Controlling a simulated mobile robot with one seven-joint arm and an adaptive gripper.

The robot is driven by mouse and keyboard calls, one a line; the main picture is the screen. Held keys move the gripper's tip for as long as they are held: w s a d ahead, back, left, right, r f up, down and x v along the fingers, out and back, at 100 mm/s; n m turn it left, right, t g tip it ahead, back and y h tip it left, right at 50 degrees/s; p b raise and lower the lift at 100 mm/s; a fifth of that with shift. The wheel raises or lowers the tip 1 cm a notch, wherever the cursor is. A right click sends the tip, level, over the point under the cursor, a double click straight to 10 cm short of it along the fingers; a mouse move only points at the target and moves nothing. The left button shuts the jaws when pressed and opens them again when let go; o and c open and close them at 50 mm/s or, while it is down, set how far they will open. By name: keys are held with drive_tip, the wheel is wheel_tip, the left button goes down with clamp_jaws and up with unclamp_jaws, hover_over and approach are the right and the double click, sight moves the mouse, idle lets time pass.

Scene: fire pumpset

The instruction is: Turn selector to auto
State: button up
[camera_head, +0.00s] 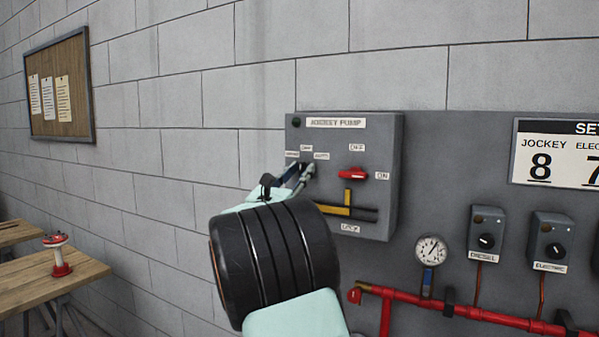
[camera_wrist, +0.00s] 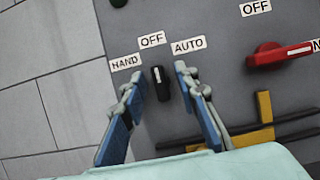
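The selector, a small black knob (camera_wrist: 161,84) with a white mark, sits on the grey jockey pump panel (camera_head: 372,135). In the wrist view its mark points up toward the OFF label (camera_wrist: 152,39). The HAND label (camera_wrist: 126,62) is to its left and the AUTO label (camera_wrist: 188,45) to its upper right. My gripper (camera_wrist: 159,75) is open, one finger on each side of the knob, with visible gaps. In the head view my gripper (camera_head: 299,171) reaches the panel's left part and largely hides the selector.
A red ON/OFF switch (camera_head: 353,174) is right of the selector, pointing toward ON. A yellow and black lever (camera_head: 346,211) is below it. A gauge (camera_head: 430,250), red pipe (camera_head: 455,309) and diesel box (camera_head: 486,235) are at lower right. A wooden table (camera_head: 50,280) stands at left.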

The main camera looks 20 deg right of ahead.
drive_tip(key=shift+c, duration=0.3)
clamp_jaws()
drive_tip(key=m+g+b, duration=0.1)
drive_tip(key=m, duration=0.1)
drive_tip(key=m+g+h+b, duration=0.1)
drive_tip(key=m+b, duration=0.1)
drive_tip(key=m, duration=0.1)
drive_tip(key=shift+f, duration=0.15)
drive_tip(key=m+g, duration=0.2)
drive_tip(key=m, duration=0.1)
drive_tip(key=m+g+h+b, duration=0.1)
drive_tip(key=m, duration=0.3)
drive_tip(key=shift+a+m+g+b, duration=0.1)
drive_tip(key=shift+m+g+b, duration=0.2)
drive_tip(key=shift+g, duration=0.1)
drive_tip(key=shift+r, duration=0.2)
drive_tip(key=shift+o, duration=0.3)
unclamp_jaws()
